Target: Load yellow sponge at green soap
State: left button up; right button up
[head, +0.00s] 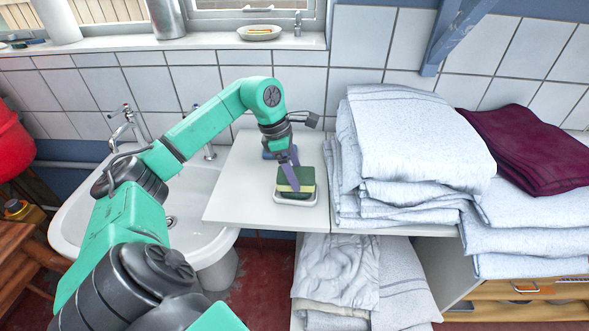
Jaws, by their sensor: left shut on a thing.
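A yellow sponge (296,188) with a dark green top layer is at a small white dish (283,198) on the white counter. My left gripper (288,182) reaches down over it from behind and is shut on it. The sponge looks level and low over the dish; I cannot tell whether it touches the dish. I cannot make out a separate green soap; the gripper and sponge cover part of the dish. My right gripper is not in view.
Folded white towels (408,150) stand close to the right, with a maroon towel (530,148) beyond. A sink (195,180) is to the left. A dish (259,33) sits on the windowsill. The counter's front left is clear.

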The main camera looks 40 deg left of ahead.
pick_arm(q)
jog(key=shift+a, duration=0.1)
dwell(0.3)
jog(key=shift+s+f+b, duration=0.1)
jog(key=shift+f+b, duration=0.3)
jog(key=shift+f, duration=0.15)
dwell(1.3)
notch_tip(320, 180, up, 7)
jog(key=p, duration=0.6)
jog(key=shift+r, duration=0.15)
dwell(0.6)
